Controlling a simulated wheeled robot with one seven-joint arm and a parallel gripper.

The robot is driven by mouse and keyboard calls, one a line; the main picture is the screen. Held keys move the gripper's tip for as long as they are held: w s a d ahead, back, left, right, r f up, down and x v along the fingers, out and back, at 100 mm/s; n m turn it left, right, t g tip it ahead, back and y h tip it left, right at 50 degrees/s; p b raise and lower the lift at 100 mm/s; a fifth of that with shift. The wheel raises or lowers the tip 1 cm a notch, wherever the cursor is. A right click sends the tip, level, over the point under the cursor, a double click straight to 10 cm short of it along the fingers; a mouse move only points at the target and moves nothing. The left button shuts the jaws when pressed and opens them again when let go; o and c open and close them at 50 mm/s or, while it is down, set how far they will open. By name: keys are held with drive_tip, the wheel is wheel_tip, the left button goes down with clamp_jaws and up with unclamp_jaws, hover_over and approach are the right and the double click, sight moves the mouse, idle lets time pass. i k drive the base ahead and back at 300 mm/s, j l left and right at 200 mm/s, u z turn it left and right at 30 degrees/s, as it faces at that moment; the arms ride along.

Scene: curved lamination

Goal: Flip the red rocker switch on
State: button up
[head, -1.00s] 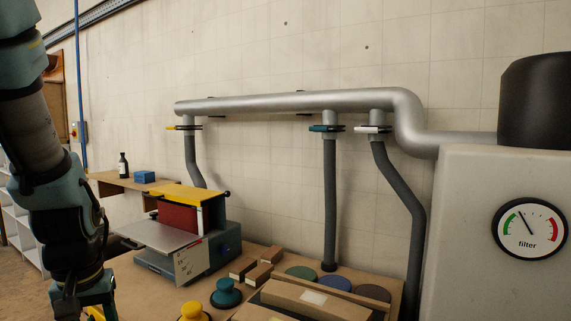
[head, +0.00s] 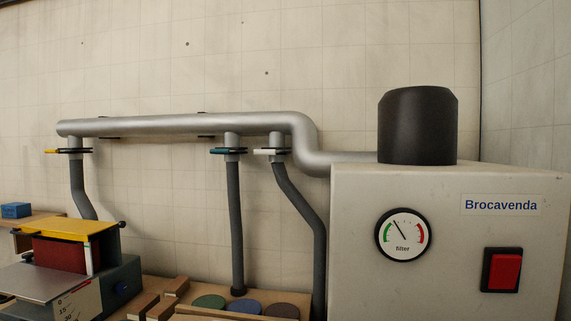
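The red rocker switch (head: 506,271) sits in a black frame on the front of the grey-white filter cabinet (head: 350,278), at the lower right of the head view. I cannot tell for sure whether it is on or off. A round filter gauge (head: 402,235) is to its left, with its needle pointing up and left near the green band. My gripper is not in view now. Nothing covers the switch.
A black cylinder (head: 418,125) stands on the cabinet, beside a silver duct (head: 190,124) along the wall. A sander with a yellow top (head: 70,230) and several sanding discs (head: 243,306) are on the bench at lower left.

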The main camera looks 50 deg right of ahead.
sight(504, 269)
drive_tip(key=l+z, duration=0.1)
drive_tip(key=z, duration=0.3)
drive_tip(key=l+z, duration=0.1)
drive_tip(key=z, duration=0.75)
drive_tip(key=i+l+z, duration=0.1)
drive_tip(key=z, duration=0.35)
